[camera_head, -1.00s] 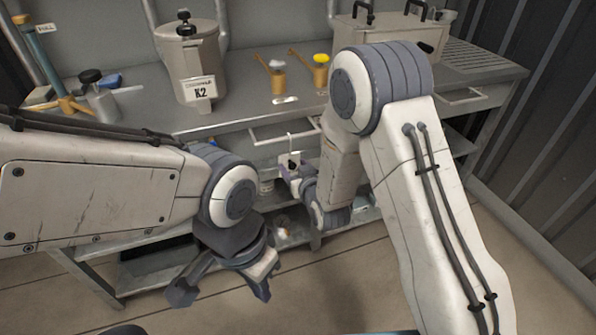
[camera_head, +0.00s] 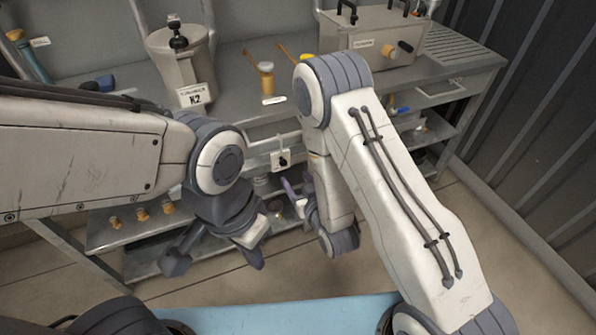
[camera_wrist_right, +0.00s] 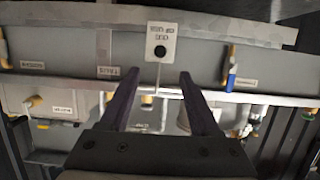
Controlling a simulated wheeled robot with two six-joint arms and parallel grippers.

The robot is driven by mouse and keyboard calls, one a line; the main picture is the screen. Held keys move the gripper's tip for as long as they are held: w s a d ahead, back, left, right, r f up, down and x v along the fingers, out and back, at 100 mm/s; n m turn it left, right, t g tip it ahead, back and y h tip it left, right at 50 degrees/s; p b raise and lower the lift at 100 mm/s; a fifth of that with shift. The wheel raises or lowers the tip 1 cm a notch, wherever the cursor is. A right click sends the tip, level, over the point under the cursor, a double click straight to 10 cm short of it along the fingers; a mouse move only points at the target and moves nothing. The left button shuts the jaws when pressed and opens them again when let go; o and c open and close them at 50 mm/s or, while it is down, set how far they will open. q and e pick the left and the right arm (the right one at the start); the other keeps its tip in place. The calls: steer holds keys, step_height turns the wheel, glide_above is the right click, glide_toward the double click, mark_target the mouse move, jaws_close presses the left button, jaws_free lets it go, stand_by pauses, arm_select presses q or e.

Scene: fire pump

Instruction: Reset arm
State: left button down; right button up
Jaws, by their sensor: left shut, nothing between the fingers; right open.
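My left gripper (camera_head: 215,262) hangs low at the left of the head view, in front of the bench. It is shut and holds nothing. My right gripper (camera_head: 296,196) shows small below the bench top, partly hidden by my right arm. In the right wrist view its two dark fingers (camera_wrist_right: 158,74) are apart, with nothing held between them.
The grey bench (camera_head: 235,75) carries a pot labelled K2 (camera_head: 184,68), a yellowish cylinder (camera_head: 266,80) and a metal box (camera_head: 372,38). Its lower shelf (camera_head: 110,240) holds several brass fittings. A ribbed dark wall (camera_head: 530,130) stands at the right. Open floor lies in front.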

steer(key=shift+s+p, duration=0.25)
steer(key=shift+p, duration=0.05)
steer(key=s+a+r+n+g+h, duration=0.1)
steer(key=s+a+r+n+g, duration=0.1)
steer(key=s+a+r+g, duration=0.45)
steer(key=s+d+r+n+g+h, duration=0.1)
steer(key=s+d+r+g, duration=0.15)
steer(key=s, duration=0.45)
steer(key=s+d+r+g+h, duration=0.1)
steer(key=s+d+r+g, duration=0.1)
steer(key=s+r, duration=0.3)
steer(key=s+d+r+n+g, duration=0.1)
steer(key=s+d+r+g, duration=0.15)
steer(key=s, duration=0.55)
step_height(320, 180, up, 14)
steer(key=p, duration=1.4)
steer(key=shift+h, duration=0.3)
steer(key=shift+d+f, duration=0.1)
